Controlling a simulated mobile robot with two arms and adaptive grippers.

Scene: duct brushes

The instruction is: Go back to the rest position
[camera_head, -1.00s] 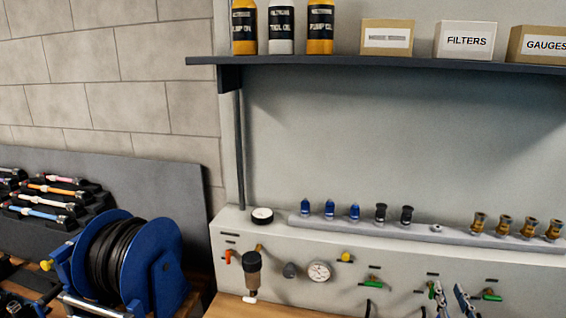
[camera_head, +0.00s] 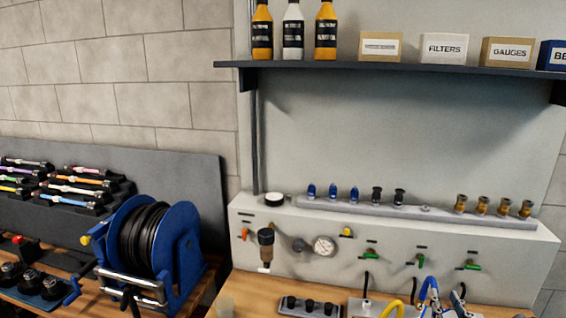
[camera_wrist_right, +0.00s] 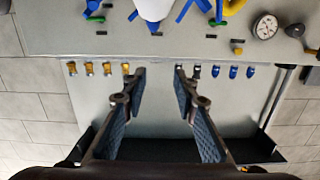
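My right gripper (camera_head: 458,298) shows only as a small part at the bottom edge of the head view, in front of the wall panel near blue and yellow hoses. In the right wrist view, the same gripper (camera_wrist_right: 160,72) is open, with a clear gap between its dark padded fingers and nothing held. Behind its fingers is the grey panel (camera_wrist_right: 230,105), which appears upside down. My left gripper is not seen in either view.
A blue hose reel (camera_head: 180,240) stands at the left on the wooden bench (camera_head: 240,290). A shelf (camera_head: 400,67) with bottles and boxes crosses the upper right. Brass fittings (camera_head: 483,205), a pressure gauge (camera_head: 324,246) and green-handled valves line the panel.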

